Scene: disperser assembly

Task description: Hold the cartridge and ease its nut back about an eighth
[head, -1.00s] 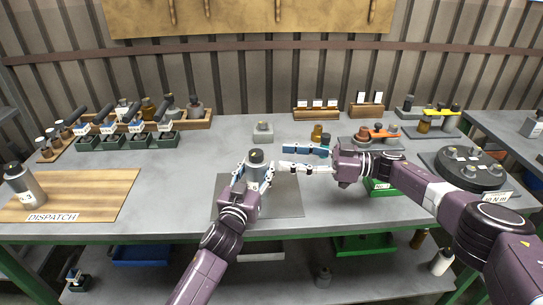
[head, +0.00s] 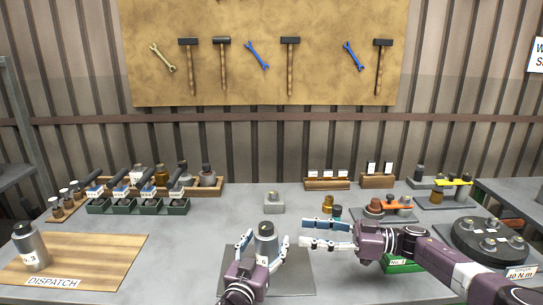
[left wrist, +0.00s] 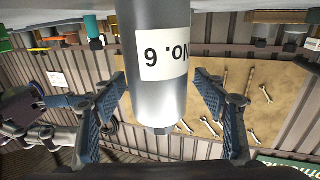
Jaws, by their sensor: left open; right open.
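The cartridge (head: 265,244) is a grey metal cylinder with a dark top, upright on the dark mat (head: 297,284) at the bench front. In the left wrist view the cartridge (left wrist: 158,85) carries a "No. 6" label and appears upside down. My left gripper (head: 264,246) is open, with its fingers on either side of the cartridge; in the left wrist view gaps show between the pads and its body. My right gripper (head: 305,234) is open and empty, right of the cartridge and a little above the bench.
A grey block (head: 273,204) stands behind the cartridge. Green trays (head: 150,207) sit at left behind the wooden dispatch board (head: 75,262), which holds another cylinder (head: 30,243).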

